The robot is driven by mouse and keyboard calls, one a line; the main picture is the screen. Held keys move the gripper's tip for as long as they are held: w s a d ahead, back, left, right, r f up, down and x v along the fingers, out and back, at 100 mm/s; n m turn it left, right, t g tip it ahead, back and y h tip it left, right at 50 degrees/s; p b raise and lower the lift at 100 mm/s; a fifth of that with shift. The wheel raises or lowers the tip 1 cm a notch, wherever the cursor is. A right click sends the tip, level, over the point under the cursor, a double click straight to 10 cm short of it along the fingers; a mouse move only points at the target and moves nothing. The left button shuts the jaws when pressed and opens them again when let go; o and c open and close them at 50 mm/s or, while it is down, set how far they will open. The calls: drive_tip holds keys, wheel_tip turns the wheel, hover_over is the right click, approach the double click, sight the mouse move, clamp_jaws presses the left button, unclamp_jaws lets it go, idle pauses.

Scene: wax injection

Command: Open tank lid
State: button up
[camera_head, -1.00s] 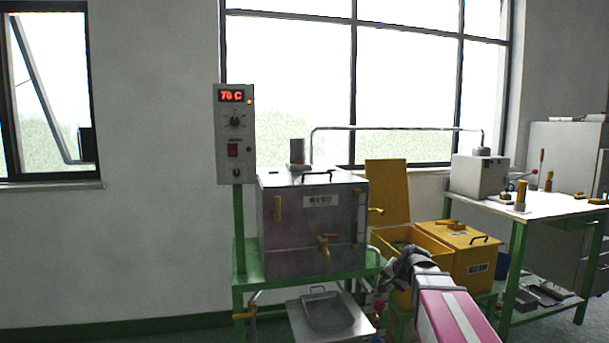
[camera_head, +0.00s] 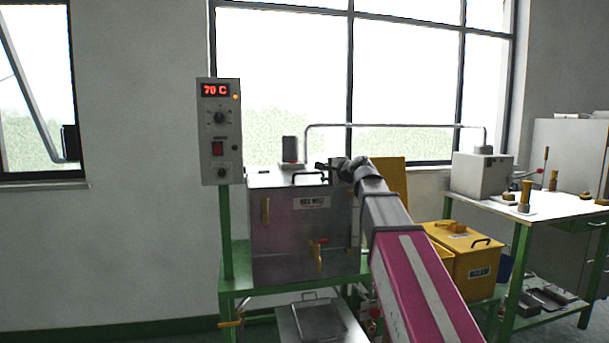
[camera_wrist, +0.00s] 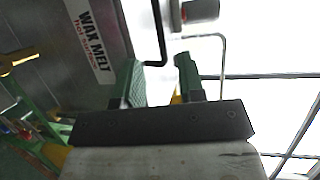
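The wax melt tank (camera_head: 290,235) is a grey metal box on a green stand, labelled WAX MELT. Its lid (camera_head: 268,181) lies flat and closed on top, with a thin black handle (camera_head: 306,174) near the front. My gripper (camera_head: 322,168) is at the lid's right side, next to the handle's right end. In the wrist view my gripper (camera_wrist: 160,72) has its two green-padded fingers apart, with nothing between the pads. The black handle (camera_wrist: 160,40) shows just beyond the fingertips, in line with the gap. I cannot tell whether they touch.
A control box (camera_head: 220,130) reading 70 C stands left of the tank. A grey cylinder (camera_head: 290,150) rises behind the lid. A yellow bin (camera_head: 473,262) and a worktable (camera_head: 555,209) are to the right. A metal tray (camera_head: 318,321) sits below the tank's tap.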

sight(309, 173)
drive_tip(key=x, duration=1)
drive_tip(key=shift+w+a+f, duration=0.15)
drive_tip(key=shift+w, duration=0.05)
clamp_jaws()
